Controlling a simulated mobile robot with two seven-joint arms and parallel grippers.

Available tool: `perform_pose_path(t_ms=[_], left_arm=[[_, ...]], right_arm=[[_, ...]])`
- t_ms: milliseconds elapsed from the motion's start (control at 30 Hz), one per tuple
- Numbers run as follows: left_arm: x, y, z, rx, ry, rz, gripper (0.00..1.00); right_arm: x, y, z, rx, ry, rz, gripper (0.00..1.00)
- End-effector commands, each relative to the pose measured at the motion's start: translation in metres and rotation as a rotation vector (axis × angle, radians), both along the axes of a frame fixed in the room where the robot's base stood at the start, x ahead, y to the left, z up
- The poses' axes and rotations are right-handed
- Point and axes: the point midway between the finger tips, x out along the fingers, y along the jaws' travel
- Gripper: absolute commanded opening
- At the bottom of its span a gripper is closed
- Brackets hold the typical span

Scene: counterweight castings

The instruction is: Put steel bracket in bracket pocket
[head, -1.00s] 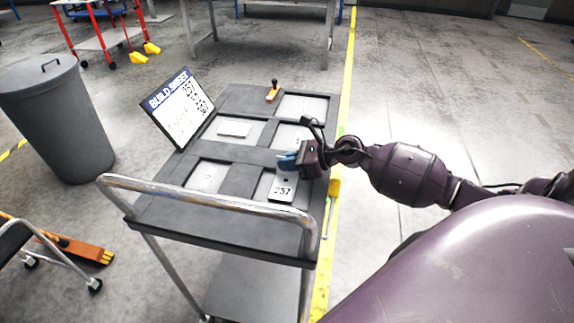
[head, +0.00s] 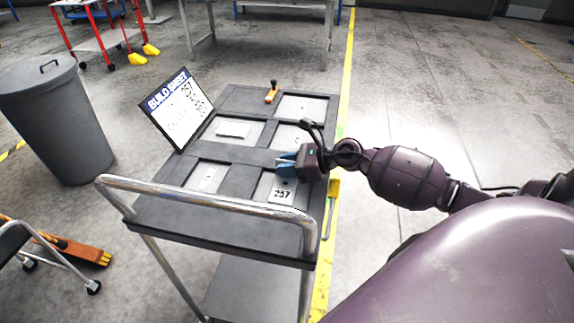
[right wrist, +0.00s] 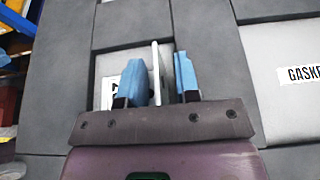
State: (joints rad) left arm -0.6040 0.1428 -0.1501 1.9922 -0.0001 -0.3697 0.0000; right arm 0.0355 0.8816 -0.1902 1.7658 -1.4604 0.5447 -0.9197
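In the right wrist view a thin pale upright edge (right wrist: 156,72), which looks like part of the bracket, stands between the open fingers (right wrist: 160,80), with a visible gap on each side. The pocket label there (right wrist: 112,88) is mostly hidden by a finger. Whether the bracket lies fully flat I cannot tell. My left gripper is not in view.
A build sheet board (head: 177,108) leans at the cart's left edge. A small orange-handled tool (head: 272,92) is at the back. A flat pale part (head: 233,129) lies in the middle left pocket. A metal push rail (head: 210,191) crosses the near edge. A gasket label (right wrist: 303,73) shows beside my gripper.

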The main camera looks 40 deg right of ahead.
Motion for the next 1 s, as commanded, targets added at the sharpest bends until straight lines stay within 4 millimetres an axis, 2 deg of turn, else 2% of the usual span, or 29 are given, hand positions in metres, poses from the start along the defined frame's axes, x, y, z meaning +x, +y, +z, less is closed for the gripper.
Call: perform_pose_path(t_ms=[167,700,1000], left_arm=[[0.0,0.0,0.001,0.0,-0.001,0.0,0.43],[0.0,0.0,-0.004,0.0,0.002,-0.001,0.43],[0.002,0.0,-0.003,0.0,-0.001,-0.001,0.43]], right_arm=[[-0.01,-0.008,0.006,-0.002,0.002,-0.001,0.3],[-0.072,-0.061,0.041,-0.001,0.002,0.0,0.3],[-0.084,-0.072,0.048,-0.001,0.001,-0.001,0.3]])
